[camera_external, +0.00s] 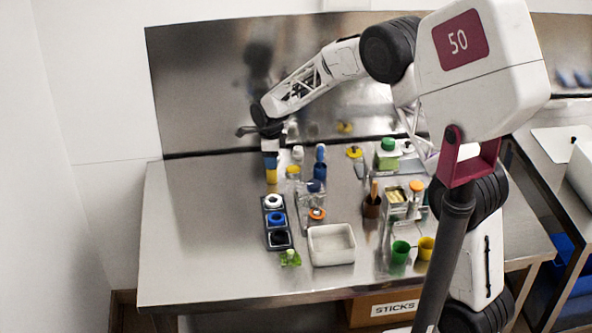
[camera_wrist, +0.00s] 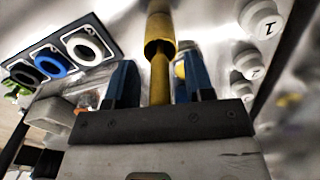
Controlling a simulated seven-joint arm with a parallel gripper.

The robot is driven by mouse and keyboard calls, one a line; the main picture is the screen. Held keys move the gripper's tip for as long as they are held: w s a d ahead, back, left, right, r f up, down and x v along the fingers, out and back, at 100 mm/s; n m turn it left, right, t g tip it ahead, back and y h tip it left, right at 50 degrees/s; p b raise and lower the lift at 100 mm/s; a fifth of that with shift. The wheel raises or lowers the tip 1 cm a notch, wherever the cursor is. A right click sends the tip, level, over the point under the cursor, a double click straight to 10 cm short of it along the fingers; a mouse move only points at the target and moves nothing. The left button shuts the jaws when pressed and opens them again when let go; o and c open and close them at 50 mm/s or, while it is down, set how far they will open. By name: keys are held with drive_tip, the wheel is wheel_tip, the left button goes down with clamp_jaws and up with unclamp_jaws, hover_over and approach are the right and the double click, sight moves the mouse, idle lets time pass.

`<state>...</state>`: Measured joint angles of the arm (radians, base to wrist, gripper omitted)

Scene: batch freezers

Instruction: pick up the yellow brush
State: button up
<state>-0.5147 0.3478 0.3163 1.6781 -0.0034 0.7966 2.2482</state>
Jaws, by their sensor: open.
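My gripper (camera_external: 271,160) is above the back left of the steel table, pointing down, with its blue fingers apart. A yellow, upright cylindrical thing (camera_external: 271,177), which looks like the yellow brush, is directly below the fingers. In the wrist view, my gripper (camera_wrist: 158,75) has a blue finger on each side of this yellow thing (camera_wrist: 160,35). It has a wide part and a thinner stem running down between the fingers. Gaps show on both sides. The stem's lower end is hidden behind the dark gripper body, and bristles cannot be made out.
A dark rack (camera_external: 267,236) with white, blue and black rings stands in front of the gripper. White and blue bottles (camera_external: 320,170) stand close on the right. A white tray (camera_external: 331,260) and green and yellow cups (camera_external: 400,252) are nearer the front. The table's left side is clear.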

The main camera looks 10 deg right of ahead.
drive_tip(key=shift+c, duration=0.2)
clamp_jaws()
drive_tip(key=shift+r, duration=0.15)
drive_tip(key=shift+r, duration=4.9)
